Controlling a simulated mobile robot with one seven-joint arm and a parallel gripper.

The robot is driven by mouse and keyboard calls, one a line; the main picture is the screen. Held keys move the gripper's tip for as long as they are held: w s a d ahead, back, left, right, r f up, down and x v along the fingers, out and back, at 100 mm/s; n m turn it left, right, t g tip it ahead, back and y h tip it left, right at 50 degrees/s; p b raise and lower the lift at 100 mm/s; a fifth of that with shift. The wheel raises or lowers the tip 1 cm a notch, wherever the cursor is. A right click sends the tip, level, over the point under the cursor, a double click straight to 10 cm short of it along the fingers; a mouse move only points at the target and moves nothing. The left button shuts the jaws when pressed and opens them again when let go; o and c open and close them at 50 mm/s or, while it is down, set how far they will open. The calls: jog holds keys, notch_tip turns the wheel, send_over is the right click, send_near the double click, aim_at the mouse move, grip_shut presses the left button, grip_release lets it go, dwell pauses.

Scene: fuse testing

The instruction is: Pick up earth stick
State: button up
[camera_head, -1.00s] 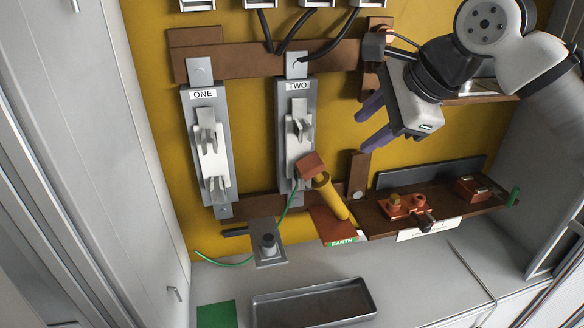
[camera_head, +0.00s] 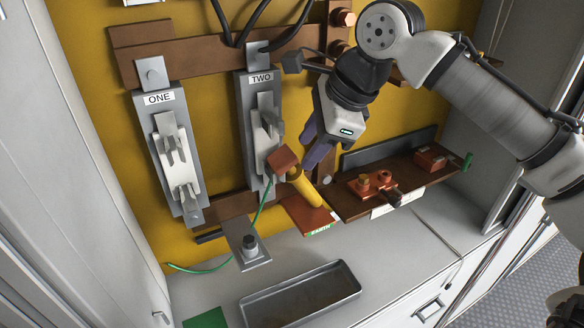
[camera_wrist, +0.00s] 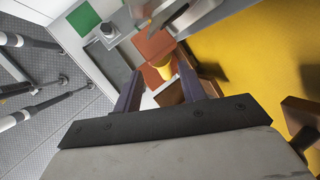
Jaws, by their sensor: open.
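The earth stick (camera_head: 307,190) has a yellow handle with a copper-coloured block at its upper end. It stands tilted on a copper-coloured base with a green EARTH label (camera_head: 318,230), and a green wire runs near its head. My gripper (camera_head: 310,155) is open and empty, just above and to the right of the stick's head, with its purple fingers pointing down. In the wrist view the stick's yellow part (camera_wrist: 165,71) and copper-coloured block lie beyond and between the open fingers (camera_wrist: 160,82). Contact with the stick cannot be told.
Fuse holders ONE (camera_head: 170,150) and TWO (camera_head: 263,125) are on the yellow wall to the left. A brown shelf (camera_head: 345,207) with copper-coloured parts is right of the stick. A grey tray (camera_head: 250,312) and a grey post (camera_head: 250,243) are below.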

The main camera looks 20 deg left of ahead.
aim_at(295, 169)
jog(key=shift+p+x, duration=1.05)
jog(key=shift+x, duration=2.35)
jog(key=shift+d, duration=0.15)
grip_shut()
